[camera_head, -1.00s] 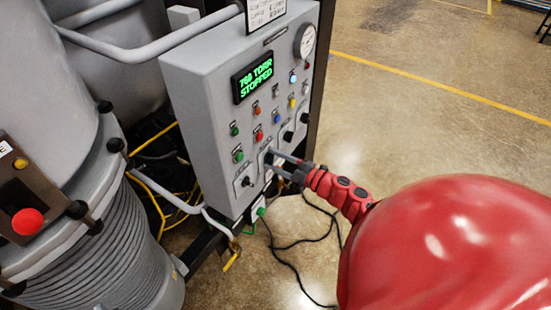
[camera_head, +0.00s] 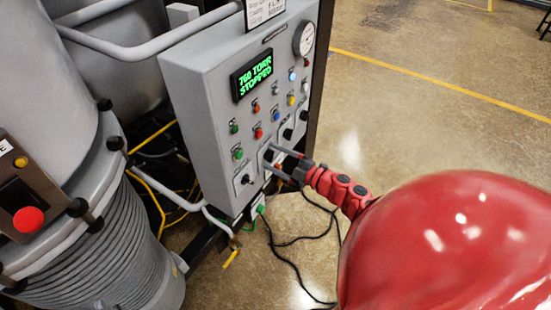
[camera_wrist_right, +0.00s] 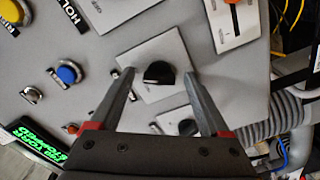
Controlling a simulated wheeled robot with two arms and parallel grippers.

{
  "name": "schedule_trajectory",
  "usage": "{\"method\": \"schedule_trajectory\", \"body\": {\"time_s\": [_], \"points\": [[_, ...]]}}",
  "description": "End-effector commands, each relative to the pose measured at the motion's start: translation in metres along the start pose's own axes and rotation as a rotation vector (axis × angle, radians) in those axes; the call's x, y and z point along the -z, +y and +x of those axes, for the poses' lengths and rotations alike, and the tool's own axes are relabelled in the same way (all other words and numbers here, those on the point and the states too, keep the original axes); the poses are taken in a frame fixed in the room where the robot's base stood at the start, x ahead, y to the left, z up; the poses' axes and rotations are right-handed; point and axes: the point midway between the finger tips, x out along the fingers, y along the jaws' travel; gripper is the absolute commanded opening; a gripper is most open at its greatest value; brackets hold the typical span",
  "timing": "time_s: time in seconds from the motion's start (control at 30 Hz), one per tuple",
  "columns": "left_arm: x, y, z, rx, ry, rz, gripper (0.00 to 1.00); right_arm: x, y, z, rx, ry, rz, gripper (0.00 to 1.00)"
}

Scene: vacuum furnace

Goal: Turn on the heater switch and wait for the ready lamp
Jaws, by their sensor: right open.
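The grey control panel (camera_head: 205,100) stands in the middle of the head view. Its green display (camera_head: 253,79) reads "760 TORR STOPPED". In the right wrist view a black rotary knob (camera_wrist_right: 158,74) on a pale plate sits between the fingers of my right gripper (camera_wrist_right: 164,79). The gripper is open, and I cannot tell whether the fingers touch the knob. A blue lamp (camera_head: 292,75) looks lit. The switch labels are too small to read. My left gripper is not in view.
A pressure gauge (camera_head: 303,39) is at the panel's upper right. A ribbed grey vessel (camera_head: 110,262) and a box with a red button (camera_head: 28,221) stand at left. Cables (camera_head: 290,245) lie on the floor below the panel. The floor at right is clear.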

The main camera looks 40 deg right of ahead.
Motion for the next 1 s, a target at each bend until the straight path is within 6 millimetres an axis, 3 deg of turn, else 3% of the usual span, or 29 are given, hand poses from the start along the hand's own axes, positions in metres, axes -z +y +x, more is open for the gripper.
{"method": "schedule_trajectory", "body": {"time_s": [0.23, 0.37, 0.47, 0.7, 1.0], "points": [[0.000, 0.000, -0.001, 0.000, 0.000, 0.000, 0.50, 0.000, 0.000, -0.001, -0.001, 0.000, -0.001, 0.80], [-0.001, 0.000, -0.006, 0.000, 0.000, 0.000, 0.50, -0.003, -0.002, -0.012, 0.001, -0.004, -0.003, 0.80], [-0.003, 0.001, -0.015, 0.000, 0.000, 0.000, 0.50, -0.003, -0.004, -0.030, 0.001, -0.003, -0.002, 0.80], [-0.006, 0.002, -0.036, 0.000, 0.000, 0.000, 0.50, -0.004, -0.005, -0.095, 0.000, -0.006, 0.000, 0.80], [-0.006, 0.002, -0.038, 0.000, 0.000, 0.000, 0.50, -0.001, 0.001, -0.158, -0.004, -0.003, -0.001, 0.80]]}}
